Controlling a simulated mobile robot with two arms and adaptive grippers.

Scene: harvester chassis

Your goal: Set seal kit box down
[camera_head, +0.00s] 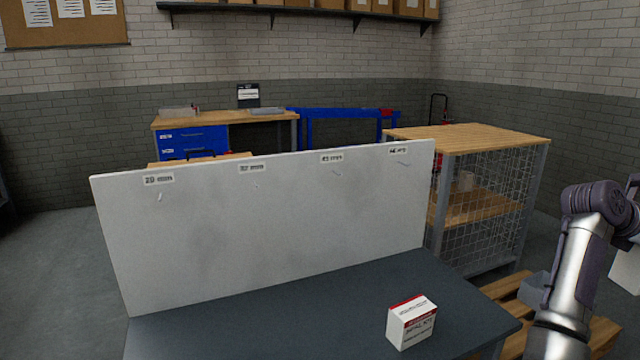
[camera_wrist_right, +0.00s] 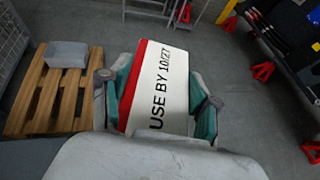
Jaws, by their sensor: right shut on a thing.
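My right gripper (camera_wrist_right: 158,90) is shut on a white box (camera_wrist_right: 168,82) with a red band and the print "USE BY 10/27" in the right wrist view. Teal-sided fingers press on both long sides of it. The held box is over open floor, clear of any surface. In the head view a white piece (camera_head: 627,272) at the right edge, beside my arm, may be this box. A second white box with a red top edge (camera_head: 411,322), its print too small to read surely, stands on the dark grey table (camera_head: 300,310). My left gripper is not in view.
A white labelled board (camera_head: 270,220) with small pegs stands along the table's back. A wooden pallet (camera_wrist_right: 52,92) carries a grey bin (camera_wrist_right: 68,55). A mesh-sided shelf unit (camera_head: 485,190) stands behind. Red stands (camera_wrist_right: 262,71) are on the floor. The table left of the box is clear.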

